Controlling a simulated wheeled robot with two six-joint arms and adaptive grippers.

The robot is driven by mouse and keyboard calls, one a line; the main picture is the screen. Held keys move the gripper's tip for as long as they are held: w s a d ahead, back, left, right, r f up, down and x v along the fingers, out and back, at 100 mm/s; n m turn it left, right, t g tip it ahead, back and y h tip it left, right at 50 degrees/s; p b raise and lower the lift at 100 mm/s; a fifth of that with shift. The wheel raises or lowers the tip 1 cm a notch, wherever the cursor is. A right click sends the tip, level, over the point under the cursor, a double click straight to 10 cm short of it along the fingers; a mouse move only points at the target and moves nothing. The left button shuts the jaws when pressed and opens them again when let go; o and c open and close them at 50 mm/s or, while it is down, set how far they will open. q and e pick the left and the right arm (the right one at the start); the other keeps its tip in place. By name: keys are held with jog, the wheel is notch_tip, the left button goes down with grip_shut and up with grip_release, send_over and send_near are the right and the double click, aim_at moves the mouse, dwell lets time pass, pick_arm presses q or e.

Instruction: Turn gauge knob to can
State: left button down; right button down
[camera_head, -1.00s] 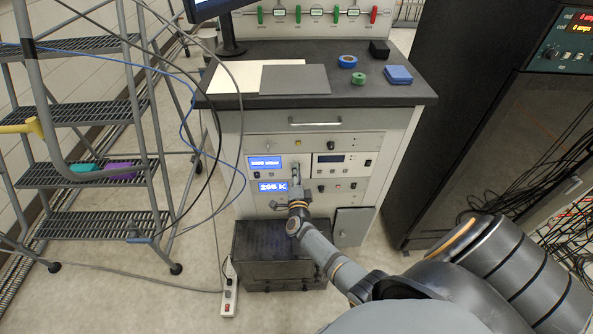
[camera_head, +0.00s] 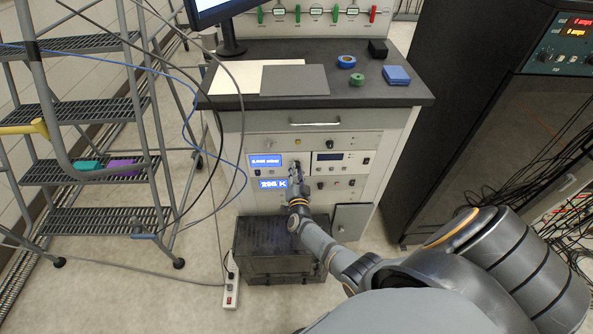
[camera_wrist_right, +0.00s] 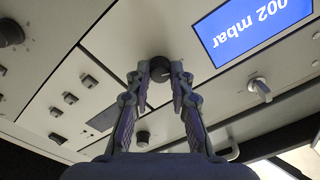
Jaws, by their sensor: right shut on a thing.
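The gauge knob (camera_wrist_right: 160,68) is a dark round knob on the light instrument panel, beside the blue pressure display. My right gripper (camera_wrist_right: 160,76) has its two fingertips closed on the knob's sides in the wrist view. In the head view my right gripper (camera_head: 296,177) reaches the panel just right of the pressure display (camera_head: 265,161) and mostly hides the knob. That display also shows in the wrist view (camera_wrist_right: 252,28), upside down, ending in "002 mbar". Which marking the knob points to is too small to read. My left gripper is not in view.
A second blue display (camera_head: 272,184) reads about 295 K below. Another instrument (camera_head: 330,162) with small knobs is to the right. A black box (camera_head: 275,250) stands on the floor under my right arm. A step ladder (camera_head: 90,165) is at left, a dark cabinet (camera_head: 480,130) at right.

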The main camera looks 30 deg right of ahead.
jog(key=shift+f, duration=0.1)
dwell(0.3)
jog(key=c, duration=1.2)
grip_release()
jog(key=v, duration=1.2)
